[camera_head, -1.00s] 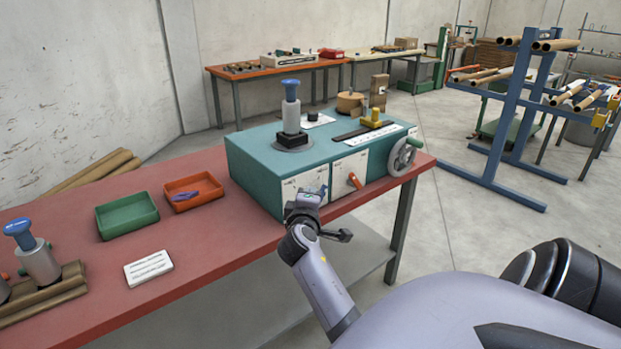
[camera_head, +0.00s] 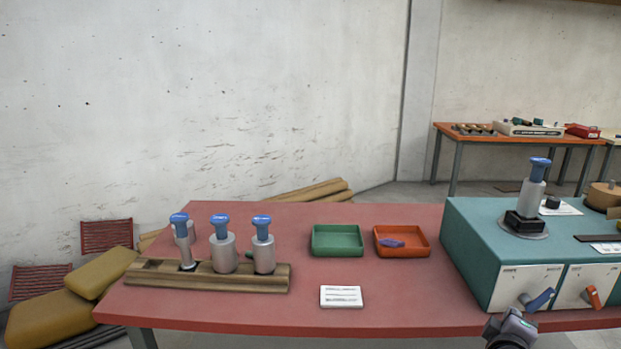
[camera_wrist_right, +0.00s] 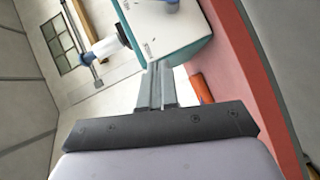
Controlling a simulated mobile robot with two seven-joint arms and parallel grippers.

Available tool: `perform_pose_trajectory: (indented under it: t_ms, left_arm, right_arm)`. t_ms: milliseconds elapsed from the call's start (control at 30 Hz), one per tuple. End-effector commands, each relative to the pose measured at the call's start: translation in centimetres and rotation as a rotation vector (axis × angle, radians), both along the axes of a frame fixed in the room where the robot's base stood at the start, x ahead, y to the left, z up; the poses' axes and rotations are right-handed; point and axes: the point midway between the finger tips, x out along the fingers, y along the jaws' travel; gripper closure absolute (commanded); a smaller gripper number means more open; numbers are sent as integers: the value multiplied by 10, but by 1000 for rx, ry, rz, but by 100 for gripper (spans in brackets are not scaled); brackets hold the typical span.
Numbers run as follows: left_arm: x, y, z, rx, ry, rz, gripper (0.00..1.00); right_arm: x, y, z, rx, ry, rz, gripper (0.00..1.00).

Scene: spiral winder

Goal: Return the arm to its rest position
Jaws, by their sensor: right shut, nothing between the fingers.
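My right gripper (camera_wrist_right: 157,88) has its two fingers together with nothing between them in the wrist view. In the head view only part of my right wrist (camera_head: 510,331) shows at the bottom right, in front of the teal winder (camera_head: 476,245) and below its blue lever (camera_head: 540,299). In the wrist view the winder's white front panel (camera_wrist_right: 165,30) lies just beyond the fingertips; I cannot tell the exact gap. My left arm and gripper are not in view.
An orange lever (camera_head: 593,297) is on the winder's front. An orange bench (camera_head: 455,129) stands behind.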

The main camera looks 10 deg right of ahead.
Motion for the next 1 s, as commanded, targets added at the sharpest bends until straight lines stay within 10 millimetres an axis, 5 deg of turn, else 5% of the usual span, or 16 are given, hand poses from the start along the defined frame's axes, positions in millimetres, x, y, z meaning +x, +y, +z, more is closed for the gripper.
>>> perform_pose_trajectory:
  t_ms: [100,300,500,700,967,1000]
  left_arm:
    - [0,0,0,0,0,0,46]
    - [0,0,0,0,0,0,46]
    - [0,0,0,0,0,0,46]
    - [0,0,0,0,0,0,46]
    - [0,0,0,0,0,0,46]
    - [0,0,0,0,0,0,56]
  right_arm:
    - [-17,53,-54,185,-12,152,100]
    - [-72,150,-127,590,-25,328,100]
    - [-145,235,-168,1013,-15,369,100]
    - [-187,277,-178,1251,-11,339,100]
    - [-194,283,-178,1290,-11,329,100]
    - [-194,283,-179,1289,-12,329,100]
